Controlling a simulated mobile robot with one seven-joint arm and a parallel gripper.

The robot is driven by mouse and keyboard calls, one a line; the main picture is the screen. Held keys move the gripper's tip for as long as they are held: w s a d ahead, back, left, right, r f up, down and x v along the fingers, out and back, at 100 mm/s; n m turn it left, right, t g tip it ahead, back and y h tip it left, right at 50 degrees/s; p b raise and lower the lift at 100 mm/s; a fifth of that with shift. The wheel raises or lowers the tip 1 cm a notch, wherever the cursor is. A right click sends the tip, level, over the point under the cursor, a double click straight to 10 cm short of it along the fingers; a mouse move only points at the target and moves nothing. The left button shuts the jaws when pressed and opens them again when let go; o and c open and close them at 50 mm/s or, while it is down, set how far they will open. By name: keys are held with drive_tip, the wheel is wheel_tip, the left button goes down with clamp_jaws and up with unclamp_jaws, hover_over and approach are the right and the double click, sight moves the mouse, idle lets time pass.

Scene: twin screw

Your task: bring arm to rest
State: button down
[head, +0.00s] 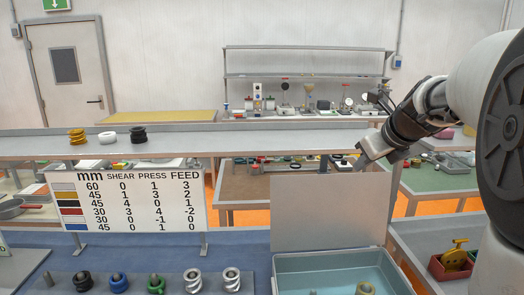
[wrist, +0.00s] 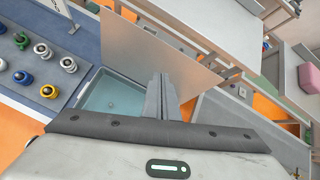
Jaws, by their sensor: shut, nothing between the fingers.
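My gripper (head: 361,163) is at the right in the head view, raised just above the top edge of a plain grey panel (head: 330,212). In the wrist view its fingers (wrist: 160,85) are together and empty. They point towards the same panel (wrist: 165,45) and the blue-green bin (wrist: 112,97) beside it. My arm reaches in from the right edge of the head view and is bent down at the wrist.
The blue-green bin (head: 340,262) stands in front of the panel. A sign with numbers (head: 136,203) stands left. Several screw parts (head: 156,284) line the front. A shelf (head: 250,141) crosses behind, carrying yellow (head: 77,137), white (head: 107,137) and black (head: 138,135) pieces.

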drive_tip(key=s+a+f+n+g+y, duration=0.1)
drive_tip(key=s+a+f+n, duration=0.1)
drive_tip(key=s+a+n, duration=0.55)
drive_tip(key=s+a+f+n+g, duration=0.1)
drive_tip(key=s+a+n, duration=0.4)
drive_tip(key=s+n, duration=0.55)
drive_tip(key=s+a+f+n+g+h, duration=0.1)
drive_tip(key=s+a+f+n, duration=0.1)
drive_tip(key=s+f+n, duration=0.4)
drive_tip(key=s+n, duration=0.5)
drive_tip(key=n, duration=0.2)
drive_tip(key=shift+a+f+h, duration=0.15)
drive_tip(key=shift+a+h, duration=0.05)
drive_tip(key=shift+h, duration=0.2)
